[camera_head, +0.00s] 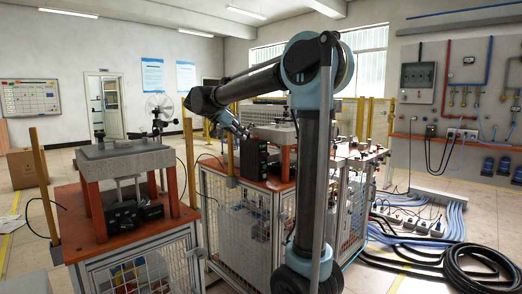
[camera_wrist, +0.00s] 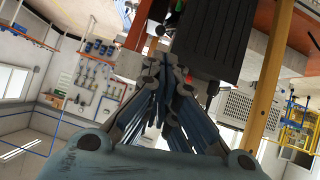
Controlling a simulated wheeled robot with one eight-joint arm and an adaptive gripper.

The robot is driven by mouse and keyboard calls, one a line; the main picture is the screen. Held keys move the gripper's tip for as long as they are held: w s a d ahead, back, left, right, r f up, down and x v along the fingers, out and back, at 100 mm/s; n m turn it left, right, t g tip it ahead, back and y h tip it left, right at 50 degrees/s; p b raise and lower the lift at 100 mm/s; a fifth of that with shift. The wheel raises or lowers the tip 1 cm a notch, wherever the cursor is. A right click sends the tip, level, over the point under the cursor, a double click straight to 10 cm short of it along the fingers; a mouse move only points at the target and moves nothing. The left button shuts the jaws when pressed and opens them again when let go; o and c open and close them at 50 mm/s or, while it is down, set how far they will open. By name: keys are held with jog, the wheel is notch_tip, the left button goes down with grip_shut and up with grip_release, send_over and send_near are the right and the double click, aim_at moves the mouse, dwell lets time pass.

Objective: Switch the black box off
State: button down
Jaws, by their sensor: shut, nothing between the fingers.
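A tall black box (camera_head: 253,158) stands on the orange top of the middle workstation. In the wrist view, a dark box with a ribbed face (camera_wrist: 215,38) fills the top, just beyond and to the right of my fingertips. My gripper (camera_head: 243,134) is at the upper part of the black box in the head view. In the wrist view my gripper (camera_wrist: 165,65) is shut, with its fingers together and empty. I cannot tell whether it touches the box. The switch on the box is not clearly visible.
A left workstation (camera_head: 110,235) carries a grey press plate (camera_head: 125,158) and another black unit (camera_head: 122,216) below it. Orange posts and mesh-sided frames stand close around. Black hoses and blue cables (camera_head: 430,215) lie on the floor at right. Open floor shows at far left.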

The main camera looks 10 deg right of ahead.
aim_at(268, 155)
jog(key=x, duration=1.4)
jog(key=shift+s+d+f+m+t+y, duration=0.3)
jog(key=shift+s+m+t+y, duration=0.1)
jog(key=shift+m+t+y, duration=0.15)
dwell(0.6)
jog(key=shift+s+d+f+m+t+y, duration=0.2)
jog(key=shift+s+f+m+t+y, duration=0.15)
jog(key=shift+m+t, duration=0.25)
jog(key=shift+s+d+f+m+t+y, duration=0.2)
jog(key=shift+f+m+t+y, duration=0.3)
jog(key=shift+f+m+t, duration=0.35)
jog(key=shift+w+a+r, duration=0.1)
jog(key=shift+r, duration=0.2)
jog(key=shift+w+a+r, duration=0.3)
jog(key=shift+w+a, duration=0.05)
jog(key=shift+w, duration=0.1)
